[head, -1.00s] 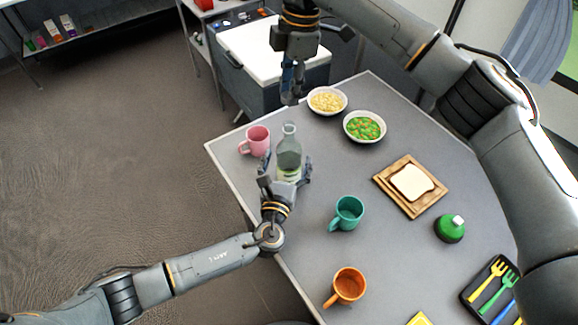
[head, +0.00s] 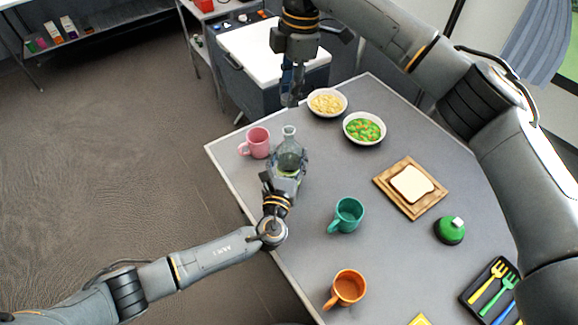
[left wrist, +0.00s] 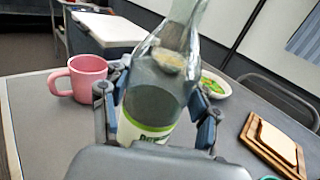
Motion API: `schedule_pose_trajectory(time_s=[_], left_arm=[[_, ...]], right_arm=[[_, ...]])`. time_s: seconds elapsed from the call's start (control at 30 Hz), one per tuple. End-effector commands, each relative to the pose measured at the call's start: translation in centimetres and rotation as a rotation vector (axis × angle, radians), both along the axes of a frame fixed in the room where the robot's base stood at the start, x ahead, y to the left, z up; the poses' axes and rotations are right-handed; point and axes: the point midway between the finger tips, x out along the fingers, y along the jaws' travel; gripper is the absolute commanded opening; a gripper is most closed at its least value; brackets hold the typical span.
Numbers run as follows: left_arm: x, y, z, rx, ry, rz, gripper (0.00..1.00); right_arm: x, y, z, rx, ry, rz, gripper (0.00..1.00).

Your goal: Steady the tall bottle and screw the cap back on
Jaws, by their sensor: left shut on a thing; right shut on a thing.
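The tall clear bottle (head: 289,146) stands upright near the table's left edge. Its neck is bare, and a white and green label shows low on it in the left wrist view (left wrist: 165,85). My left gripper (head: 288,168) is shut around the bottle's body, with a finger on each side in the left wrist view. My right gripper (head: 292,99) points down above and beyond the bottle, apart from its neck. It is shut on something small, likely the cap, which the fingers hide.
A pink mug (head: 257,143) stands close left of the bottle. A teal mug (head: 347,214) and an orange mug (head: 347,287) stand nearer. Bowls of yellow food (head: 327,101) and green food (head: 364,128) stand behind.

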Motion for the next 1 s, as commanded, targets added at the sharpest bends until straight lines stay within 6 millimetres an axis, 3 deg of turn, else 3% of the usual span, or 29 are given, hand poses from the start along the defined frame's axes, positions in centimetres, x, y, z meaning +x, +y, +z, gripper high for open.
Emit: schedule_pose_trajectory(time_s=[0.43, 1.0], left_arm=[[0.0, 0.0, 0.0, 0.000, 0.000, 0.000, 0.04], [0.0, 0.0, 0.0, 0.000, 0.001, 0.000, 0.04]], right_arm=[[0.1, -0.1, -4.9, 0.000, 0.002, -0.001, 0.19], [0.1, -0.1, -5.2, 0.000, 0.001, 0.000, 0.19]])
